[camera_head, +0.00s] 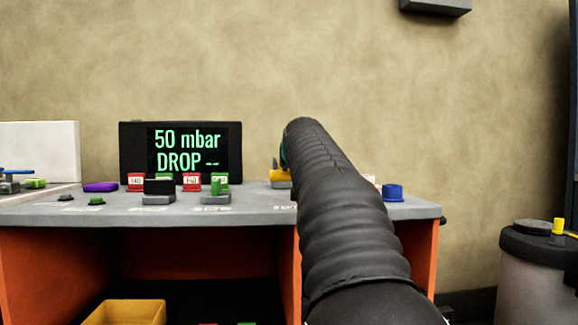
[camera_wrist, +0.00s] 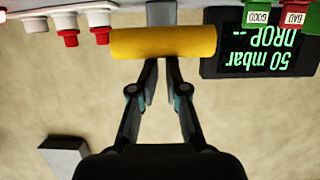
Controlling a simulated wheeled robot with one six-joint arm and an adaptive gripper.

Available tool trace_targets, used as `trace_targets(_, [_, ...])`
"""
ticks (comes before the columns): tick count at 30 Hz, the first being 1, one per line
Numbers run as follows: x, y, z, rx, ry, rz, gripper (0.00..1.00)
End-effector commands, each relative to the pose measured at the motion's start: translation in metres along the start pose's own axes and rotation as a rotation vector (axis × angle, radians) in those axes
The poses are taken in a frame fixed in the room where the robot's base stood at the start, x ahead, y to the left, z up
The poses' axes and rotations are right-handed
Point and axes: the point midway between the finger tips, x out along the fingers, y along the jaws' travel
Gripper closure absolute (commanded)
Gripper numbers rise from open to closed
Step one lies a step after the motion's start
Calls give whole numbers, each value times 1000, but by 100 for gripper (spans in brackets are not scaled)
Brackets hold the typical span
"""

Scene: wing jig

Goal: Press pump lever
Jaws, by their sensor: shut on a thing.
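The pump lever shows as a yellow cylindrical handle (camera_wrist: 190,42) across the upper middle of the wrist view, with a grey post (camera_wrist: 162,13) beyond it. In the head view only a small yellow part of it (camera_head: 280,176) shows left of my arm, above the bench. My gripper (camera_wrist: 162,64) has its two fingers drawn close together at the handle, shut on it. The handle hides the very tips. In the head view my own arm covers most of the gripper and lever.
A black display (camera_head: 180,150) reading "50 mbar DROP --" stands at the back of the grey bench (camera_head: 110,214). Red and green tagged items, a purple piece (camera_head: 100,187) and a blue cup (camera_head: 393,191) sit on the bench. A grey wall box (camera_head: 436,5) hangs at upper right.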

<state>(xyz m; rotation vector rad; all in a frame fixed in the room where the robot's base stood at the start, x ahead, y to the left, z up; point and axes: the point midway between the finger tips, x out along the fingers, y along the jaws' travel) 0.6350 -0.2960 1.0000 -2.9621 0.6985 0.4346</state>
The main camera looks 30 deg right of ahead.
Motion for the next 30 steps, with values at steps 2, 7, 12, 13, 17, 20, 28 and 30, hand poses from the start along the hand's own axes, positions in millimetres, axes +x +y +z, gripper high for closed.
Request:
trace_targets(2, [9, 2, 20, -5, -49, 4, 100])
trace_targets(7, [6, 1, 12, -6, -45, 3, 100])
trace_targets(12, [-7, -2, -16, -6, -26, 0, 100])
trace_targets(13, [-9, -3, -21, -5, -22, 0, 100])
trace_targets(17, [-23, -7, -32, -5, -7, -5, 100])
trace_targets(20, [-39, -7, -26, -5, -4, -6, 100])
trace_targets(28, [-84, -5, -15, -3, -1, -3, 100])
trace_targets(30, [-94, -4, -13, -3, 0, -3, 100])
